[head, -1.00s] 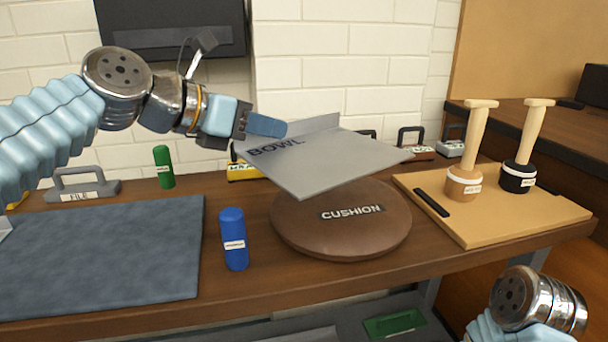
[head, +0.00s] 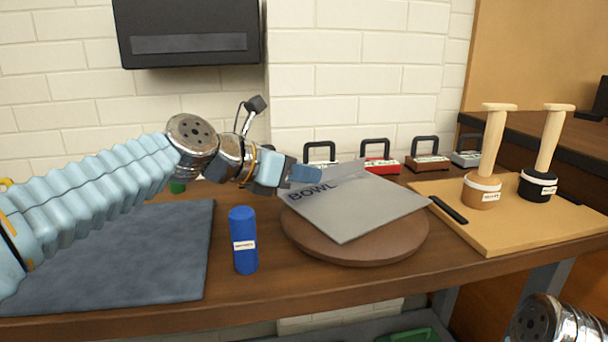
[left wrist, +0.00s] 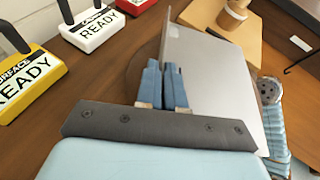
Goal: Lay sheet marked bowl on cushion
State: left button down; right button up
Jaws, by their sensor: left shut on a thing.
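The grey sheet marked BOWL (head: 360,205) is over the round brown cushion (head: 310,238) in the head view and covers most of its top, including its label. The sheet has an upturned flange at its back edge. I cannot tell whether the sheet touches the cushion. My left gripper (head: 308,174) is shut on the sheet at its back left edge. In the left wrist view the blue fingers (left wrist: 165,85) pinch the sheet (left wrist: 215,90), with the cushion (left wrist: 147,65) partly showing beyond. My right gripper is out of view; only part of my right arm shows at bottom right.
A blue cylinder (head: 243,240) stands left of the cushion, beside a dark blue mat (head: 130,260). A wooden board (head: 540,225) with two wooden-handled tools stands at right. Several handled blocks, including a red one (head: 380,164), line the back.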

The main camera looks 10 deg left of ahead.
pick_arm(q)
jog(key=c, duration=1.7)
grip_release()
jog(key=shift+f, duration=0.15)
jog(key=o, duration=0.4)
jog(key=shift+o, duration=0.2)
jog(key=shift+r, duration=0.25)
jog(key=p+v, duration=0.1)
jog(key=v, duration=1.1)
